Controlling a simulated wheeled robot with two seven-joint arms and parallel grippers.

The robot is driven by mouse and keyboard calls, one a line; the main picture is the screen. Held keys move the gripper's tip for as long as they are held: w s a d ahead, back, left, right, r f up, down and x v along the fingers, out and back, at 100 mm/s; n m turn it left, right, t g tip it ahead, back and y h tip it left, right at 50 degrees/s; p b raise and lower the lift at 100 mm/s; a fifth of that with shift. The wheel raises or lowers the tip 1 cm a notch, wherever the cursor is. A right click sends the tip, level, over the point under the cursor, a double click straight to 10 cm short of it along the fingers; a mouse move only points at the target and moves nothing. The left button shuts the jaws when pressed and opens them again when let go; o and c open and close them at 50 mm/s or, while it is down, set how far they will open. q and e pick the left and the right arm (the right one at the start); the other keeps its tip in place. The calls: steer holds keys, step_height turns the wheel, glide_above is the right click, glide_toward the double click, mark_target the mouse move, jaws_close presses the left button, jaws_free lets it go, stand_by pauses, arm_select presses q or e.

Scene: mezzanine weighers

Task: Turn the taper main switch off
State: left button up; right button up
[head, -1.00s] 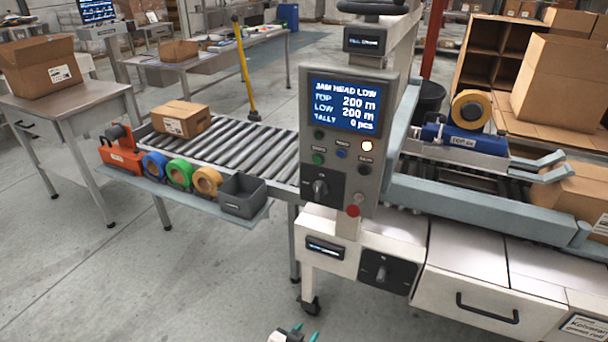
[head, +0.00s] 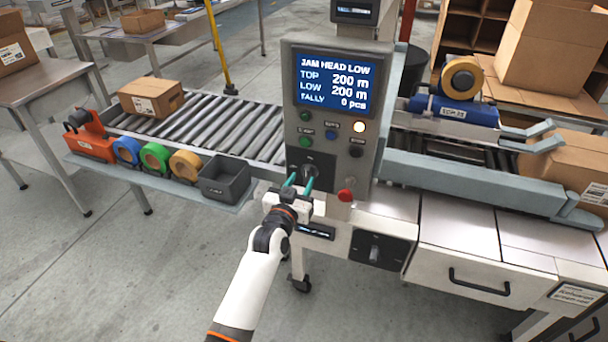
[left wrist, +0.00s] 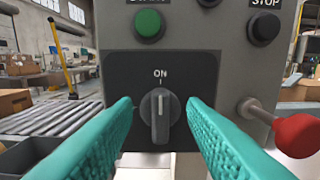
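A rotary switch (left wrist: 160,115) with a grey knob on a black plate (left wrist: 190,75) fills the middle of the left wrist view. Its knob stands upright, its mark pointing to the word ON above. In the head view it is low on the grey control panel (head: 290,90), partly hidden by my fingers. My left gripper (head: 299,182) is open, its teal fingers on either side of the knob and apart from it in the wrist view. Whether the tips reach as deep as the knob is hard to tell. My right gripper is not in view.
A red knob (head: 346,195) on a stem sits right of the switch. Green (head: 305,142) and black (head: 355,151) buttons are above. A second rotary switch (head: 374,252) is on the machine body below. A grey bin (head: 224,182) and tape rolls (head: 155,157) stand left.

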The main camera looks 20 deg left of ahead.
mark_target(306, 172)
arm_select(q)
steer(key=w, duration=0.3)
steer(key=shift+w, duration=0.1)
jaws_close()
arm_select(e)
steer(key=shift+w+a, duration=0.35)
